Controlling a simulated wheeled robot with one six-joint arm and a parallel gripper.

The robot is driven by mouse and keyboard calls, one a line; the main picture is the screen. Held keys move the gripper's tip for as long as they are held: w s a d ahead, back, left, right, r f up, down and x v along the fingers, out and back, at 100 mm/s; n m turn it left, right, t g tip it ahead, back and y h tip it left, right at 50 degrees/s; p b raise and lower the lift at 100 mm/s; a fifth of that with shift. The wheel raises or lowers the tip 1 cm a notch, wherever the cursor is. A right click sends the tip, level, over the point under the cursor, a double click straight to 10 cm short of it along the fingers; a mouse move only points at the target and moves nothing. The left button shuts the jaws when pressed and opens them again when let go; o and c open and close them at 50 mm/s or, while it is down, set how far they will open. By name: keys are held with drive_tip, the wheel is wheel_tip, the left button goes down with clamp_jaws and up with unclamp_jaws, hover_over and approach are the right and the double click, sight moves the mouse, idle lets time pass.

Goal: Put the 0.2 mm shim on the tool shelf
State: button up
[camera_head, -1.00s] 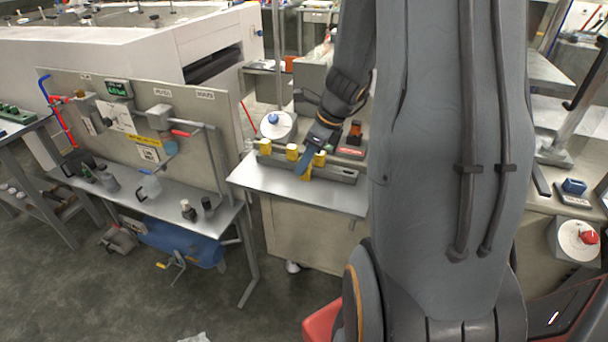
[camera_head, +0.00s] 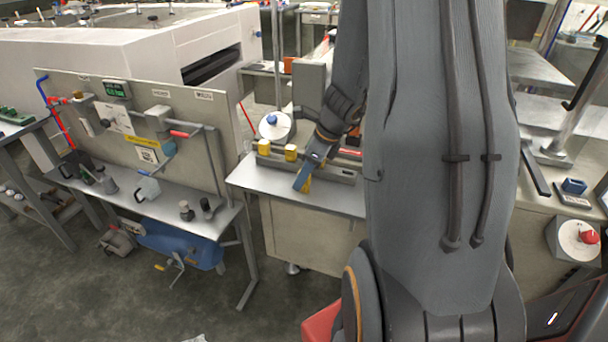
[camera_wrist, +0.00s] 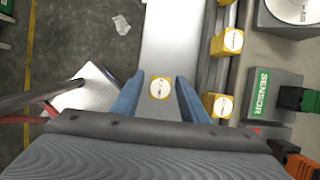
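My gripper (camera_head: 304,180) has blue fingers, seen at close range in the wrist view (camera_wrist: 160,90). The shim also shows below the fingertips in the head view (camera_head: 306,186). It is off the slotted rail (camera_head: 335,173), above the front of the small metal table (camera_head: 250,178). More yellow-tagged shims stay in the rail, one (camera_head: 263,147) at the left and one (camera_head: 290,152) beside it. I cannot tell which surface is the tool shelf.
A panelled bench (camera_head: 125,205) with a jug and bottles stands to the left. A grey SENSOR block (camera_wrist: 272,95) lies beyond the rail in the wrist view, near a round white dial (camera_head: 275,125). Floor shows between bench and table.

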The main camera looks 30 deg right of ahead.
drive_tip(key=shift+r, duration=0.3)
drive_tip(key=v, duration=1.1)
drive_tip(key=s+a+f+n+g+h, duration=0.1)
drive_tip(key=s+a+f+n, duration=0.1)
drive_tip(key=s+a+n, duration=0.3)
drive_tip(key=s+a+f+n+g+h, duration=0.1)
drive_tip(key=s+a+n, duration=0.4)
drive_tip(key=a+n, duration=0.9)
drive_tip(key=f+n, duration=0.1)
drive_tip(key=n, duration=0.8)
drive_tip(key=shift+n+h, duration=0.3)
drive_tip(key=shift+h, duration=0.1)
